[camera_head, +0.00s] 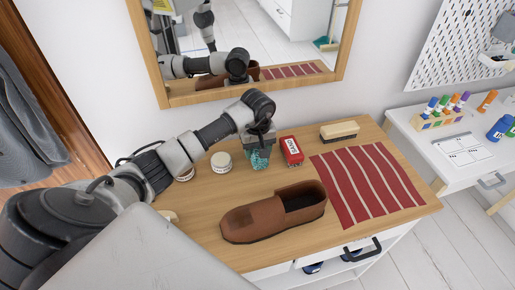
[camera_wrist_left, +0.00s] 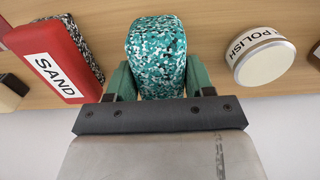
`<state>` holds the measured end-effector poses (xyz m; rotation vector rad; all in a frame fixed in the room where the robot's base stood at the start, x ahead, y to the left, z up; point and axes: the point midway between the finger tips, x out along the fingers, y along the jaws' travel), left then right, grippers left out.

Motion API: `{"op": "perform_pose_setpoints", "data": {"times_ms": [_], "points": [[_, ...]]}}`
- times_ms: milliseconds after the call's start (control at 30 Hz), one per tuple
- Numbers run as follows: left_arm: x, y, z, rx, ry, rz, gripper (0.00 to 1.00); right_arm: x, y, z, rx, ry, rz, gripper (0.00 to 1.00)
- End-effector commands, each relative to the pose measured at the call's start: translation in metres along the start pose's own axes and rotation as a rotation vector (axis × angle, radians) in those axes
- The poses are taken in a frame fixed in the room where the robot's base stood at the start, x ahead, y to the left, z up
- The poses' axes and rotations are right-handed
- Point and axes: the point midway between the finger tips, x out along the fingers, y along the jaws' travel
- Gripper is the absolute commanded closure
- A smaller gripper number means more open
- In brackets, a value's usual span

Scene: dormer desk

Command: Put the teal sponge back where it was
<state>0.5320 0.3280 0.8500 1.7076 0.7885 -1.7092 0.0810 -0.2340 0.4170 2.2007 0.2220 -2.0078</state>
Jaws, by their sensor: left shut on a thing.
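The teal speckled sponge (camera_head: 260,158) is between the fingers of my left gripper (camera_head: 259,147), at the back of the wooden desk. In the left wrist view the sponge (camera_wrist_left: 157,50) fills the gap between the green fingers of my left gripper (camera_wrist_left: 158,80), which is shut on it. The frames do not clearly show whether the sponge touches the desk. A red block marked SAND (camera_wrist_left: 52,60) lies on one side of it and a round POLISH tin (camera_wrist_left: 262,57) on the other. My right gripper is not in view.
On the desk (camera_head: 205,222) are a brown shoe (camera_head: 273,213), a red striped cloth (camera_head: 368,185), a brush (camera_head: 339,131), the red block (camera_head: 291,151) and a white tin (camera_head: 221,162). A mirror (camera_head: 160,62) hangs behind. A white side table (camera_head: 462,145) stands at right.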

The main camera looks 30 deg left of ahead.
Motion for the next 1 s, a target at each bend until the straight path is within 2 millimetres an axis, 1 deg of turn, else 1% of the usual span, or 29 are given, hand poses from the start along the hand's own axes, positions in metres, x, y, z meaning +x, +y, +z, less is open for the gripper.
{"op": "perform_pose_setpoints", "data": {"times_ms": [100,300,433,467,600,867,967,1000], "points": [[0.0051,0.0001,-0.0003,-0.001,0.001,0.001,0.66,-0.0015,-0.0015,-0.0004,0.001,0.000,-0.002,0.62],[0.0053,0.0001,-0.0004,0.000,0.002,0.001,0.66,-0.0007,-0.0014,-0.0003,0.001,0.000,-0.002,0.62],[0.0098,0.0000,-0.0006,0.000,0.003,0.000,0.66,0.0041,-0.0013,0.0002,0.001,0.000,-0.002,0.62],[0.0087,0.0001,-0.0005,0.000,0.003,0.000,0.44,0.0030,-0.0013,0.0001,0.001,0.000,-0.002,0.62],[0.0081,0.0001,-0.0002,0.000,0.002,0.001,0.23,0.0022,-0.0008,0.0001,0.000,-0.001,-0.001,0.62],[0.0076,0.0003,-0.0001,0.000,0.001,0.001,0.22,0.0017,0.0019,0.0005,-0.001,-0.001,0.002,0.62],[0.0028,0.0004,0.0002,0.000,0.000,0.001,0.22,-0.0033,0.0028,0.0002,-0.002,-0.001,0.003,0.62],[0.0004,0.0004,-0.0007,0.000,0.003,0.002,0.22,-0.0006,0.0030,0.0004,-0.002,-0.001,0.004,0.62]]}}
